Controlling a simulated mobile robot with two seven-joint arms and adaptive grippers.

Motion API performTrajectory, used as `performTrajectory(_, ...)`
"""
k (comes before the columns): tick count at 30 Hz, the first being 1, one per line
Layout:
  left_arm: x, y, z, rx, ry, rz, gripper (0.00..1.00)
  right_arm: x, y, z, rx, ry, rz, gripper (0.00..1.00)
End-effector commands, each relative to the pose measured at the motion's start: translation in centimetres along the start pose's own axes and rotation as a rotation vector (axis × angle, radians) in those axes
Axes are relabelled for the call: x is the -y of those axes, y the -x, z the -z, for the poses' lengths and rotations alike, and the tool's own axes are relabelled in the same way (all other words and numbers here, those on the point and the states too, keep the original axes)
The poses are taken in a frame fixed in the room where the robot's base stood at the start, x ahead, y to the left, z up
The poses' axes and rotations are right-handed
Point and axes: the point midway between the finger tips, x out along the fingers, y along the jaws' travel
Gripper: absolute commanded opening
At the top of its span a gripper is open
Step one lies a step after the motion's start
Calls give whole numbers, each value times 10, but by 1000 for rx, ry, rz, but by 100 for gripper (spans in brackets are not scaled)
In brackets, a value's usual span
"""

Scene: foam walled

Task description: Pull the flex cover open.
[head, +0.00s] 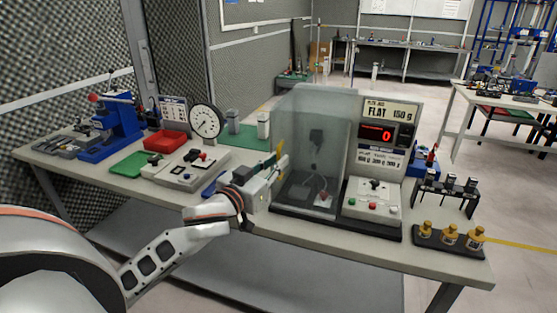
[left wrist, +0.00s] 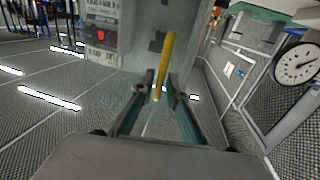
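The flex cover (head: 300,125) is a clear, greyish upright panel around the left part of the tester and appears closed. A yellow bar, its handle (head: 281,146), stands upright at the cover's left edge. My left gripper (head: 273,166) is at this handle, coming from the left. In the left wrist view the yellow handle (left wrist: 165,62) reaches down between the two fingertips of my left gripper (left wrist: 160,88). The fingers stand apart with small gaps beside the handle; I cannot see contact. My right gripper is not in view.
The tester's display panel (head: 385,130) and control box (head: 372,197) stand right of the cover. Yellow weights (head: 450,236) and a black rack (head: 447,190) stand at the right end.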

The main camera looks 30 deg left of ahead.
Motion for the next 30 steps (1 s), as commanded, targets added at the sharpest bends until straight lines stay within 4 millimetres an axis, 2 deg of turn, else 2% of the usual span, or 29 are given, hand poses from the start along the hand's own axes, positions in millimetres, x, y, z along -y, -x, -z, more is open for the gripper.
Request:
performTrajectory(5,0,-12,0,0,1,0,14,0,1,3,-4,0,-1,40)
performTrajectory(14,0,-14,0,0,1,0,14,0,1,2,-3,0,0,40)
performTrajectory(16,0,-14,0,0,1,0,0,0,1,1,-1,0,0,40)
performTrajectory(23,-1,-14,0,0,1,0,0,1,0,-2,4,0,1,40)
performTrajectory(26,-5,-14,0,1,2,-1,0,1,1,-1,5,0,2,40)
performTrajectory(30,-20,-13,1,1,7,-3,0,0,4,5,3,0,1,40)
